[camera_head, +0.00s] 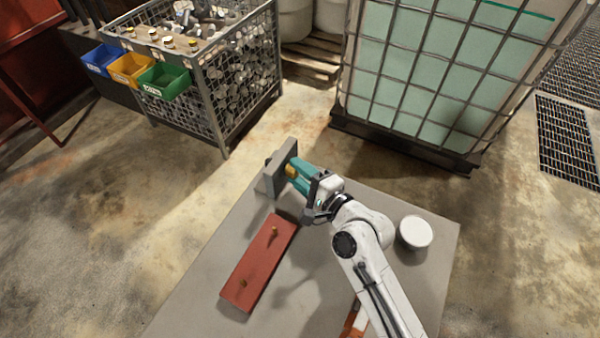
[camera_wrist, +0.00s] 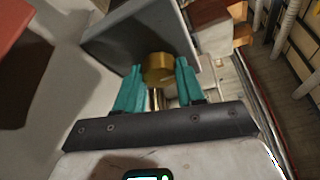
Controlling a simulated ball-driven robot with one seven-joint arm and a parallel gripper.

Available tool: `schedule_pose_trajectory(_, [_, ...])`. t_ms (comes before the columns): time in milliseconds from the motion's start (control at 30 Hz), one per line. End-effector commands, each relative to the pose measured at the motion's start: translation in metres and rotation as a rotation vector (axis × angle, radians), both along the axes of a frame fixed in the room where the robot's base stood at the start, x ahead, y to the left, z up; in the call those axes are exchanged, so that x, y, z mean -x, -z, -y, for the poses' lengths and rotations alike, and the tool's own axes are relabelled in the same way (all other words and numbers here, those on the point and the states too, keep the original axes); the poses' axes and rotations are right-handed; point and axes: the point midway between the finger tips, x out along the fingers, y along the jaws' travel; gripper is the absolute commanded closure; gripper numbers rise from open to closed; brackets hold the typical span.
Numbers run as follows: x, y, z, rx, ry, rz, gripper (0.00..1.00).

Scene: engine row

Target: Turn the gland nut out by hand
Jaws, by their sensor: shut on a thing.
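The brass gland nut (camera_wrist: 157,67) sits against the face of a grey upright plate (camera_wrist: 125,45) in the wrist view. In the head view the plate (camera_head: 279,166) stands at the far edge of the grey table, and the nut (camera_head: 291,171) shows as a small yellow spot. My gripper (camera_wrist: 158,78) has teal fingers, one on each side of the nut, and is shut on it. In the head view my gripper (camera_head: 295,173) reaches the plate from the right. A brass stem shows between the fingers below the nut in the wrist view. The nut's thread is hidden.
A red plate (camera_head: 258,265) with two small brass pegs lies on the table (camera_head: 203,287), left of my arm. A white round container (camera_head: 415,232) stands at the right. A wire cage of metal parts (camera_head: 228,88) and a caged tank (camera_head: 400,80) stand beyond the table.

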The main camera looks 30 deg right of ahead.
Motion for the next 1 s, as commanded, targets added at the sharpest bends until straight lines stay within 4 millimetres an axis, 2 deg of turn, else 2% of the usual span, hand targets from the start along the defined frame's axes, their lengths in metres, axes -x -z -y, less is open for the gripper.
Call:
schedule_pose_trajectory(100, [-0.001,-0.001,-0.003,-0.001,-0.005,0.002,0.92])
schedule_pose_trajectory(133, [-0.001,-0.001,-0.003,-0.001,-0.005,0.002,0.59])
schedule_pose_trajectory(367, [-0.001,-0.001,-0.002,-0.001,-0.004,0.001,0.37])
schedule_pose_trajectory(600, [0.000,0.000,-0.001,-0.001,-0.002,0.000,0.36])
schedule_pose_trajectory(733, [0.007,0.000,0.001,-0.001,-0.001,0.000,0.36])
schedule_pose_trajectory(867, [0.025,-0.001,0.006,-0.002,-0.001,-0.001,0.36])
schedule_pose_trajectory(1000, [0.052,-0.003,0.012,-0.002,-0.001,-0.002,0.36])
